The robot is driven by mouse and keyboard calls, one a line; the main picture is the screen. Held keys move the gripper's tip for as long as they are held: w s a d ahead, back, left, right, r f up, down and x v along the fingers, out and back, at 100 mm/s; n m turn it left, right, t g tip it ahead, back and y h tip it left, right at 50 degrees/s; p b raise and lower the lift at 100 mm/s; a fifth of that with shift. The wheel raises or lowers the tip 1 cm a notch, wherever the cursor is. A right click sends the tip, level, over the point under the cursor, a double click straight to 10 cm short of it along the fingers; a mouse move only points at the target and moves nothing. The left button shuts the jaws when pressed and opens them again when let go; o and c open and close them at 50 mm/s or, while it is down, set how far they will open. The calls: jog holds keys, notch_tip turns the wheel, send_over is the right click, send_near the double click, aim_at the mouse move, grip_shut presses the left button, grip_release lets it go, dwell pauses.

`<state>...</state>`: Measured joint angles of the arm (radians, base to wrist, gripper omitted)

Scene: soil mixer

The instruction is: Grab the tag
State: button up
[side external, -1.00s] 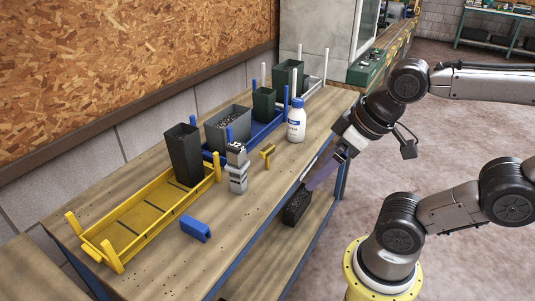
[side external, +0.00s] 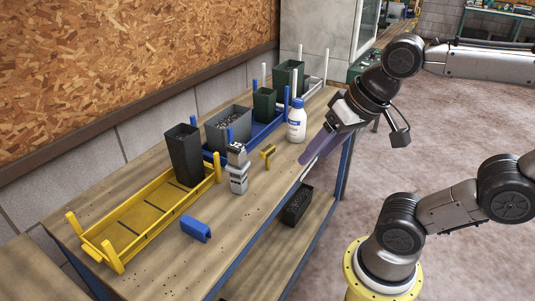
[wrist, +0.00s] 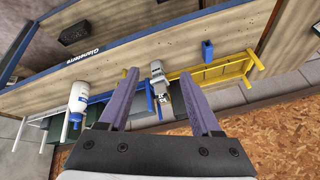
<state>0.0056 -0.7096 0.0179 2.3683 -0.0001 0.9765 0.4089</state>
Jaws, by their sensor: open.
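No piece is clearly marked as the tag. Two small loose pieces lie on the workbench: a yellow T-shaped piece (side external: 267,152) near the middle and a blue channel-shaped piece (side external: 195,228) near the front edge. My gripper (side external: 307,158) has long purple fingers, spread apart and empty, by the bench's right edge near the white bottle. In the wrist view the open fingers (wrist: 159,75) frame a grey device, which is farther off.
The white bottle (side external: 297,122) and grey device (side external: 237,170) stand upright near the yellow piece. A yellow rack (side external: 145,212), a blue rack (side external: 262,136) and several pots line the back. A dark tray (side external: 297,206) sits on the lower shelf. The front bench strip is mostly clear.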

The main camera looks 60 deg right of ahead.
jog(key=w+d+r+m+g, duration=0.1)
jog(key=w+d+r+m, duration=0.25)
jog(key=w+m, duration=0.35)
jog(key=m+g, duration=0.4)
jog(key=m, duration=0.3)
send_over(267, 148)
notch_tip(267, 148, down, 9)
jog(key=shift+g, duration=0.3)
notch_tip(267, 148, down, 9)
jog(key=shift+f, duration=0.15)
jog(key=shift+d+f, duration=0.1)
jog(key=shift+f, duration=2.75)
jog(key=shift+c, duration=0.3)
grip_shut()
